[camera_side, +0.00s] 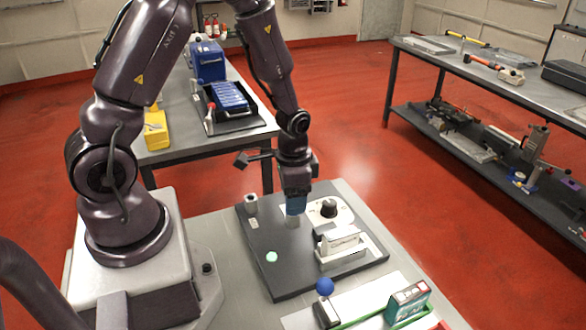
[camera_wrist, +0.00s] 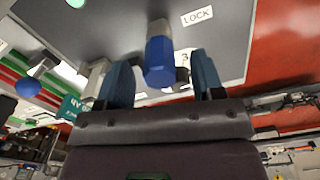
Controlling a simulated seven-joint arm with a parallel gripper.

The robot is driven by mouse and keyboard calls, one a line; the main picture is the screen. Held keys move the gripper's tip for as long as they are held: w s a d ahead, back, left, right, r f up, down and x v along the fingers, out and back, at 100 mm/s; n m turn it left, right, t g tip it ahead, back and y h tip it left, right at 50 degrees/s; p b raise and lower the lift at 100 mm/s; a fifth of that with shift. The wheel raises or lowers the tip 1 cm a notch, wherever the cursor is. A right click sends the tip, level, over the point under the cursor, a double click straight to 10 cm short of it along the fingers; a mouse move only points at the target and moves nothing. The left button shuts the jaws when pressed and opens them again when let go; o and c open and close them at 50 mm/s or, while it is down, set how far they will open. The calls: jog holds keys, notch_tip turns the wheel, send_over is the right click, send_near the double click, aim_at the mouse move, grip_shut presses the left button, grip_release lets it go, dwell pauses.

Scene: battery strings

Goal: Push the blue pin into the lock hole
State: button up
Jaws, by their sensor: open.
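The blue pin (camera_wrist: 160,62) has a faceted blue head and shows in the middle of the wrist view. Its far end meets a grey cylinder (camera_wrist: 158,28) on the dark board. The LOCK label (camera_wrist: 196,15) lies on the board just right of that cylinder. The lock hole itself is hidden. My gripper (camera_side: 295,207) points down over the board, just above a grey metal cylinder (camera_side: 293,222). In the wrist view its blue fingers are apart, one on each side of the pin, with visible gaps. In the side view the fingers hide the pin's head.
The dark board (camera_side: 283,286) also bears a second metal cylinder (camera_side: 251,203), a black knob (camera_side: 328,208), a white holder with a block (camera_side: 342,246) and a pale green disc (camera_side: 271,256). A blue ball (camera_side: 325,287) and a green box (camera_side: 407,304) are near the front.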

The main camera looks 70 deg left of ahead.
notch_tip(320, 180, up, 12)
jog(key=shift+f, duration=0.25)
jog(key=s+d+r+n+t, duration=0.1)
jog(key=s+d+r+t, duration=0.1)
jog(key=s+r, duration=0.3)
jog(key=s+d+r+n+t, duration=0.1)
jog(key=s+d+r+t, duration=0.2)
jog(key=r, duration=0.7)
jog(key=shift+s+d+r+t, duration=0.3)
jog(key=shift+s+d, duration=0.7)
jog(key=shift+s, duration=0.2)
